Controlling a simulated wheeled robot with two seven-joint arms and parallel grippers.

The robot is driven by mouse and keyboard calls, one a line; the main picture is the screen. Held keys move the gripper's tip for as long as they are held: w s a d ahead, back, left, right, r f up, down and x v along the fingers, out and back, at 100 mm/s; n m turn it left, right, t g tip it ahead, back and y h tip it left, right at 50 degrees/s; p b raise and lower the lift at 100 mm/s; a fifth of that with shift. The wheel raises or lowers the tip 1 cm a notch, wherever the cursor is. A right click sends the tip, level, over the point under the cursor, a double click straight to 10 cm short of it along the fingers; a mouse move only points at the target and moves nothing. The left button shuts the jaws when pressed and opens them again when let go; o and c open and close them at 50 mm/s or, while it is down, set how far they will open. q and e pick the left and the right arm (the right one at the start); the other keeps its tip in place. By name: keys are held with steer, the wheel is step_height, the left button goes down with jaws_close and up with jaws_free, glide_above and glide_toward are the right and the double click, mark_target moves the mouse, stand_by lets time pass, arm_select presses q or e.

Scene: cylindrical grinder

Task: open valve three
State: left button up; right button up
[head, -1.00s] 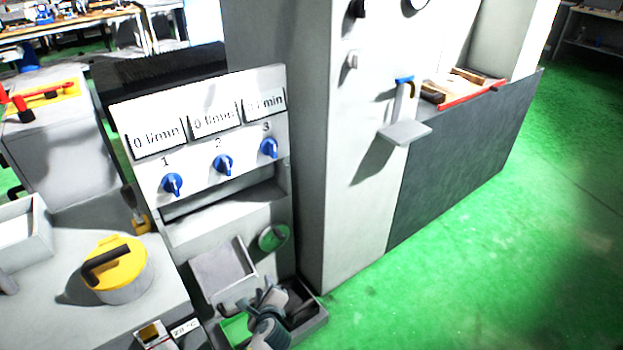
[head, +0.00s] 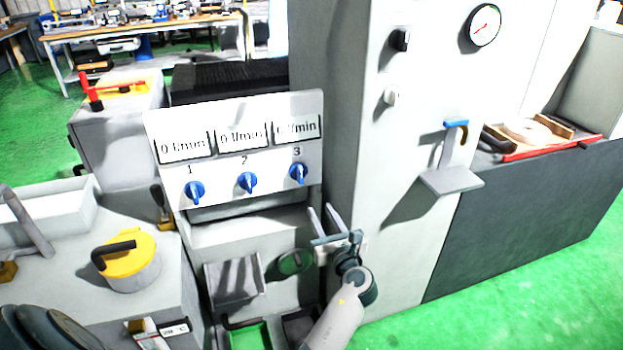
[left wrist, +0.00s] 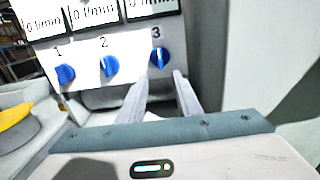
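Valve three is the blue knob (head: 299,173) under the number 3, at the right end of a white panel (head: 233,112). It also shows in the left wrist view (left wrist: 159,57), just beyond the fingertips. The display above it (head: 296,127) seems to read 0 l/min. My left gripper (head: 320,208) is below and slightly right of this knob, its two fingers pointing up toward the panel. The fingers are apart with nothing between them, as the left wrist view (left wrist: 163,76) also shows. They look clear of the knob. My right gripper is not in view.
Valve two (head: 247,181) and valve one (head: 194,191) sit left of valve three. A tall grey cabinet (head: 345,150) stands close on the right, beside my left gripper. A recessed ledge (head: 245,232) lies below the panel. A yellow-lidded pot (head: 131,262) stands at lower left.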

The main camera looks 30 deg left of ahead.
mark_target(302, 176)
arm_select(q)
steer(key=shift+a, duration=0.1)
